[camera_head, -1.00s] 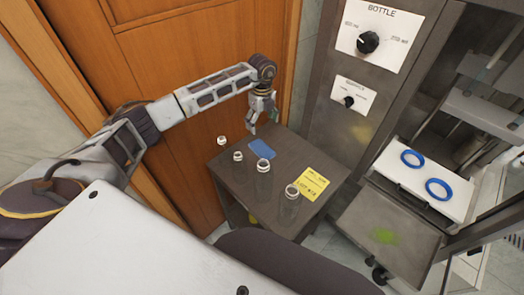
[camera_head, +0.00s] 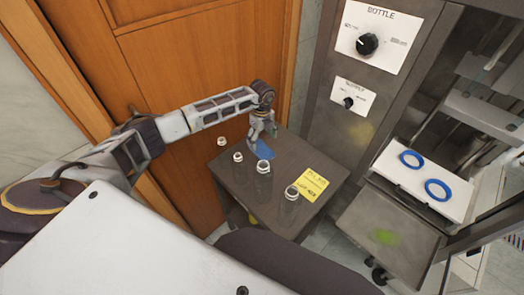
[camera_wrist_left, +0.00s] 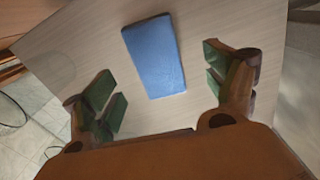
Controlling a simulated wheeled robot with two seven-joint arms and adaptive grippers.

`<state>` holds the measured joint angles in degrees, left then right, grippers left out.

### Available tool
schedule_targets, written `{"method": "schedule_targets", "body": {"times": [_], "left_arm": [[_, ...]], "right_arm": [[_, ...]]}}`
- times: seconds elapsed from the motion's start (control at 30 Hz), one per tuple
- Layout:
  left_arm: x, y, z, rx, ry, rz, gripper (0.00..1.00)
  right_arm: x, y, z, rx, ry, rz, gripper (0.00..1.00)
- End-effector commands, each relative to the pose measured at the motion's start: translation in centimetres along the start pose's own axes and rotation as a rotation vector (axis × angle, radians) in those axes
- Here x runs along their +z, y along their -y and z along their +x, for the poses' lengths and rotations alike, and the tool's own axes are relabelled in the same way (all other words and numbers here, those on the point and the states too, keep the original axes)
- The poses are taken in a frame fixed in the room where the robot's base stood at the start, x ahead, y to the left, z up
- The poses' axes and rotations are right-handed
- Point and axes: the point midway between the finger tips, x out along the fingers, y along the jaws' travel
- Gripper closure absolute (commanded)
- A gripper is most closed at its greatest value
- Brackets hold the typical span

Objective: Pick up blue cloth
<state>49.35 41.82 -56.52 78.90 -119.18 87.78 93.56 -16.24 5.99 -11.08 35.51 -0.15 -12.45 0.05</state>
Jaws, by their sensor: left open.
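The blue cloth (camera_head: 266,149) lies flat on the dark side table (camera_head: 312,165), towards its back edge. In the left wrist view the cloth (camera_wrist_left: 154,57) is a folded blue rectangle, lying ahead of the gap between the fingers. My left gripper (camera_head: 263,133) is just above the cloth and partly covers it in the head view. In the wrist view its two green-padded fingers (camera_wrist_left: 161,92) are spread wide, with nothing between them. I cannot tell the exact height above the cloth. My right gripper is not in view.
Several clear bottles with white necks, such as one at the front (camera_head: 289,208), stand near the cloth. A yellow label (camera_head: 312,185) lies on the table. A steel machine with a BOTTLE dial (camera_head: 367,43) and blue rings (camera_head: 438,190) stands at right. A wooden door (camera_head: 180,65) is behind.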

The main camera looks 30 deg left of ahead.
Motion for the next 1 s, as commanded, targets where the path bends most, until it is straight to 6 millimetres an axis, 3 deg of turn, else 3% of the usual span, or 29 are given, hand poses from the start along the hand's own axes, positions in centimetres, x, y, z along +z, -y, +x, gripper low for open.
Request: {"method": "schedule_targets", "body": {"times": [0.47,0.73,1.0], "left_arm": [[0.0,-0.1,0.6,0.002,0.0,0.0,0.14],[0.1,-0.4,3.2,0.002,-0.001,-0.001,0.14],[0.1,-0.4,5.3,0.001,-0.001,0.0,0.14]], "right_arm": [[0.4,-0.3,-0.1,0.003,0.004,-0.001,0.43],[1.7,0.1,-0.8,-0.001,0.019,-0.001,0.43],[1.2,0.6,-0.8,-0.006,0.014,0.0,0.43]]}}
